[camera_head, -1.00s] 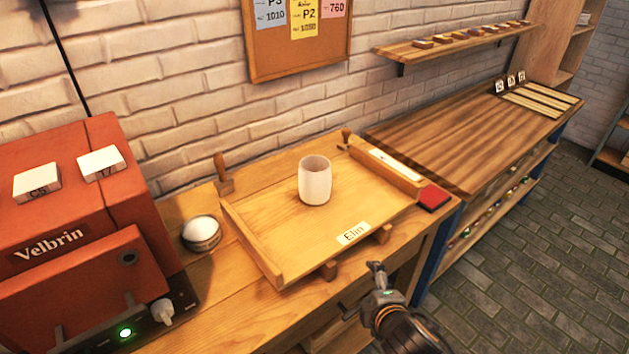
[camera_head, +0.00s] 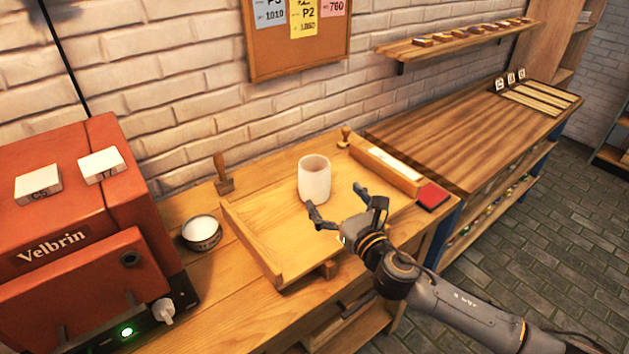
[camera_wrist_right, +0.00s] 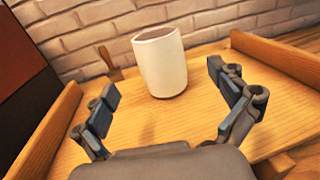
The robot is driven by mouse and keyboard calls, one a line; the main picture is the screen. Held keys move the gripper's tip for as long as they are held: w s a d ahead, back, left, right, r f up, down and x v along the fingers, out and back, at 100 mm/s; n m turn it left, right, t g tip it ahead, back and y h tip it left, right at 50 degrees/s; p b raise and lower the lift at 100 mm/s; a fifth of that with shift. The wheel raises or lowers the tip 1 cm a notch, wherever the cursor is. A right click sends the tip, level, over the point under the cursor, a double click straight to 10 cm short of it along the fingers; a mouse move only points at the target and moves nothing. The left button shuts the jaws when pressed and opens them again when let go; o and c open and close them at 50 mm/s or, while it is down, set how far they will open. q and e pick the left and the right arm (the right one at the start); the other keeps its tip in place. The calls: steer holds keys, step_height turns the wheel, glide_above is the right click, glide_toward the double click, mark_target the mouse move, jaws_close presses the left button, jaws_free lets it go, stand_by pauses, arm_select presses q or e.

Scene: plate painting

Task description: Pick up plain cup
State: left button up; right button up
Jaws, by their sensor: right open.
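The plain cup (camera_head: 314,180) is white and stands upright on the wooden tray (camera_head: 262,248) on the workbench. My right gripper (camera_head: 337,205) is open and empty over the front of the tray, just short of the cup. In the right wrist view the cup (camera_wrist_right: 161,62) stands ahead of the open fingers (camera_wrist_right: 168,100), apart from them and between their lines. The name label on the tray is hidden behind my right gripper. My left gripper is not in view.
A red kiln-like box (camera_head: 60,240) stands at the left, with a small round white-topped bowl (camera_head: 201,232) beside it. The striped board (camera_head: 460,130) is mostly clear.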

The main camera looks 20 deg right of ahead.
mark_target(322, 181)
steer(key=w, duration=0.4)
steer(key=shift+a, duration=0.3)
steer(key=shift+w+a+r+p, duration=0.1)
steer(key=shift+w+p, duration=0.25)
steer(key=shift+w, duration=0.1)
steer(key=w, duration=0.3)
steer(key=shift+w+a+p, duration=0.3)
steer(key=shift+a+p, duration=0.05)
steer(key=shift+w+a, duration=0.1)
steer(key=shift+w, duration=0.35)
steer(key=shift+s, duration=0.1)
steer(key=c, duration=1.5)
steer(key=shift+r, duration=0.1)
